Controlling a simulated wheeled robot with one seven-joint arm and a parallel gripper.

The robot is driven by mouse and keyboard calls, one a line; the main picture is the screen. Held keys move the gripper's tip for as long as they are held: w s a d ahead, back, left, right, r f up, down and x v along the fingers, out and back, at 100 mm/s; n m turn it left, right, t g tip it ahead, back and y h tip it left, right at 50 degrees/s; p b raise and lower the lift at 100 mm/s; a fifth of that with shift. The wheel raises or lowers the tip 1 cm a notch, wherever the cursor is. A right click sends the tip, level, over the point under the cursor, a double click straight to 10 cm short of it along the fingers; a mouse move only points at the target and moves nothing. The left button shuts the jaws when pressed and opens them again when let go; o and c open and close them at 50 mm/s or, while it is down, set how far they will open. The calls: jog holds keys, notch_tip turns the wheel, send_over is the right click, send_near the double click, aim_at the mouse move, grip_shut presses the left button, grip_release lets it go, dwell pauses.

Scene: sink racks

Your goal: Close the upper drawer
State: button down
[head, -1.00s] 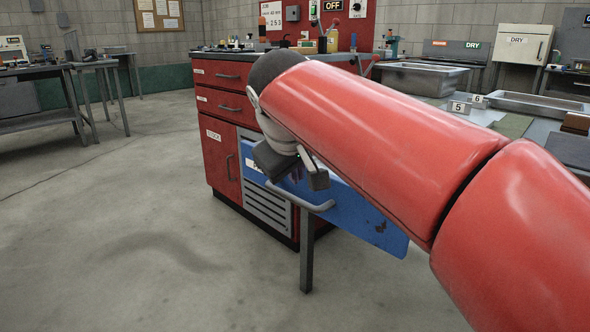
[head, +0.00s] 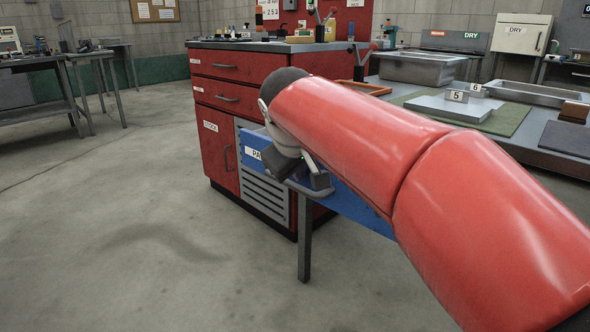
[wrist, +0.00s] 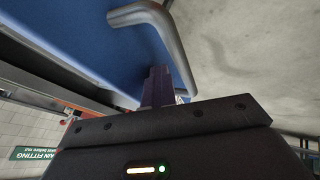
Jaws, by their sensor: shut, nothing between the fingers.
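The blue drawer front (head: 355,204) with a white label sits beside the red cabinet, under the workbench, partly hidden by my arm. Its depth and how far it stands out are hard to see. My gripper (head: 306,173) is shut and empty in front of it, by the handle. In the wrist view the blue front (wrist: 85,38) fills the upper left, and its bent grey bar handle (wrist: 155,25) lies just beyond my fingers (wrist: 158,88). The fingertips are close to the blue front; I cannot tell whether they touch it.
The red cabinet (head: 222,150) has shut drawers and a door. A grey leg (head: 304,240) stands below the blue front. The workbench (head: 545,148) at the right carries a metal basin (head: 420,69) and numbered signs. The floor (head: 140,250) at front left is clear.

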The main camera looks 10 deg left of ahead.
jog(key=w+d+p, duration=0.3)
jog(key=w+d, duration=0.1)
jog(key=w, duration=0.1)
jog(key=w+d+p, duration=0.4)
jog(key=w+d, duration=0.1)
jog(key=w, duration=0.1)
jog(key=w+d+p, duration=0.3)
jog(key=w+d, duration=0.1)
jog(key=w, duration=0.2)
jog(key=shift+d+r, duration=0.15)
jog(key=shift+d, duration=0.1)
jog(key=shift+w+d+p, duration=0.35)
jog(key=shift+w+p, duration=0.15)
jog(key=shift+w, duration=0.1)
